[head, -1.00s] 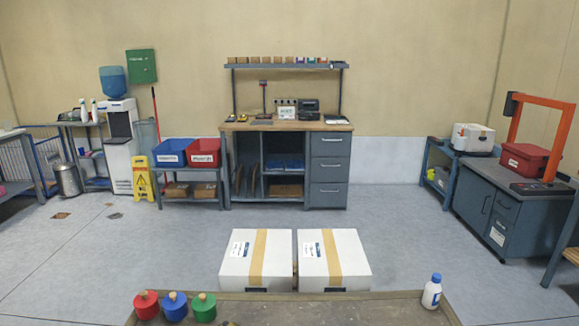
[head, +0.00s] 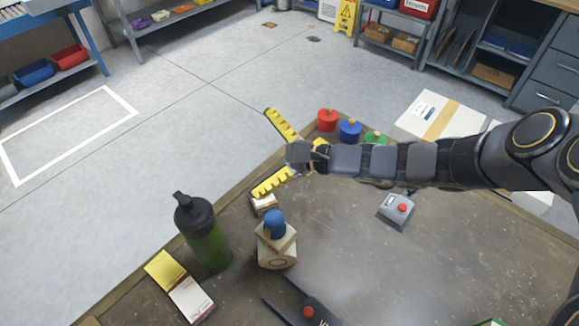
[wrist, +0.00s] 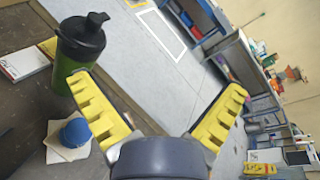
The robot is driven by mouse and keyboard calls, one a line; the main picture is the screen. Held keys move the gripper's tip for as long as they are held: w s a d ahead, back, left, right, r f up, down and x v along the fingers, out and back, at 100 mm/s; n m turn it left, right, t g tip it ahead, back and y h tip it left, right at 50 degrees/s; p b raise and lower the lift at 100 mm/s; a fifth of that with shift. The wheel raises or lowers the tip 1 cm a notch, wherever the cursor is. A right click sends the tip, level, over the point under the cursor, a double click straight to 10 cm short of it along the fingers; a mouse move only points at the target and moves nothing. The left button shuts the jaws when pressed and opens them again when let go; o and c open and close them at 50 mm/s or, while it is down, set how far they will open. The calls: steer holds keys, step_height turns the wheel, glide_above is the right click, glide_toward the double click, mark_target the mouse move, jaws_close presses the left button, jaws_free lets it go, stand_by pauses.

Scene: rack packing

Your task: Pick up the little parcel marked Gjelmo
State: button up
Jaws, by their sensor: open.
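No marking that reads Gjelmo is legible in these views. A small pale block, perhaps a little parcel (head: 265,204), lies on the dark table beside my gripper's lower yellow finger, which partly hides it. My gripper (head: 262,152) is open and empty above the table's far left edge, its yellow fingers spread wide. In the wrist view my gripper (wrist: 157,85) also shows apart, with nothing between the fingers. Two large white boxes with tan tape stand beyond the table; the nearer-left one (head: 438,115) shows a label too small to read.
A grey box with a red button (head: 396,209) sits to the right. Red, blue and green knobbed pieces (head: 349,130) line the far edge.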

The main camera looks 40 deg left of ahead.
steer(key=w+a+f+m+t, duration=0.3)
steer(key=a+f+m, duration=0.25)
steer(key=f, duration=0.25)
steer(key=m+t+h, duration=0.1)
steer(key=m+t, duration=0.2)
steer(key=m, duration=0.3)
glide_above(271, 205)
step_height(271, 205, down, 12)
steer(key=shift+a+f, duration=0.15)
steer(key=shift+f, duration=0.05)
steer(key=shift+w+f, duration=0.1)
steer(key=shift+f, duration=2.65)
step_height(271, 205, down, 2)
steer(key=shift+f, duration=0.2)
steer(key=shift+x, duration=1.1)
steer(key=shift+a, duration=0.35)
